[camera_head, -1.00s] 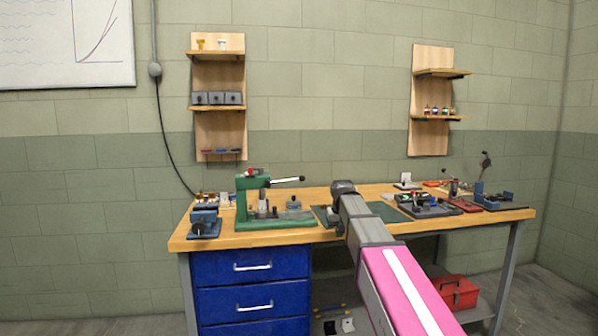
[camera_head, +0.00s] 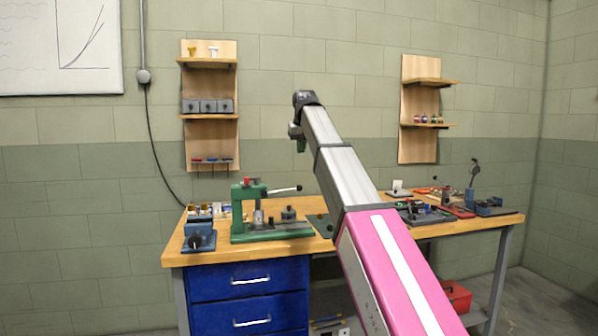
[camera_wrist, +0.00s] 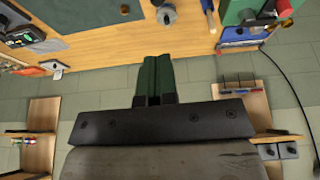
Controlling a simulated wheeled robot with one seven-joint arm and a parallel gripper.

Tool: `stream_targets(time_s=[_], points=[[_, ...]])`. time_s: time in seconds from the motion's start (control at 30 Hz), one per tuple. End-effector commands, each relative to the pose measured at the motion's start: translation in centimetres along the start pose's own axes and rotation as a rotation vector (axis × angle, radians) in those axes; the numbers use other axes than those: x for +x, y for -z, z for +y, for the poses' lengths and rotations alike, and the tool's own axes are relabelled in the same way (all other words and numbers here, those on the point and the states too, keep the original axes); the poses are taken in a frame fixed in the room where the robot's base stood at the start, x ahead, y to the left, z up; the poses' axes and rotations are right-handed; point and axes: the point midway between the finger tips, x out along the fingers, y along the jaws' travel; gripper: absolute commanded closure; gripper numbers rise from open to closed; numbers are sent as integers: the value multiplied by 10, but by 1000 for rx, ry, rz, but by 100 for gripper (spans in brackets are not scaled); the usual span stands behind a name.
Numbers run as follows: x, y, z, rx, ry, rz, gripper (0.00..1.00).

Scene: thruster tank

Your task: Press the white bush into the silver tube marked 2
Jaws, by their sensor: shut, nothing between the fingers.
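My gripper (camera_head: 300,145) is raised in the air above the bench, fingers pointing down in the head view. In the wrist view its two green fingers (camera_wrist: 156,72) are together with nothing between them. A small white piece (camera_head: 213,51), which may be the white bush, stands on the top shelf at left beside a yellow one. Small white pieces also show by the blue vise, too small to tell apart. A silver cylinder (camera_head: 258,217) stands at the green press (camera_head: 270,232); whether it is the tube marked 2 cannot be read.
The wooden bench (camera_head: 225,258) holds a blue vise (camera_head: 199,236) at left and several fixtures at right. The left shelf board (camera_head: 211,143) carries several grey boxes (camera_head: 207,105). A right shelf board (camera_head: 419,147) has several small bottles. Open air surrounds my gripper.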

Motion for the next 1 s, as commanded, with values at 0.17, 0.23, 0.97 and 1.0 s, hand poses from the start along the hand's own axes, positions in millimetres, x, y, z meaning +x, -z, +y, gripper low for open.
stream_targets(time_s=[0.17, 0.23, 0.97, 1.0], points=[[24, -1, 0, 0, 0, -2, 100], [36, -1, 0, 0, 0, -2, 100], [136, -7, 2, 0, 0, 0, 100], [137, -8, 2, 0, 0, 0, 100]])
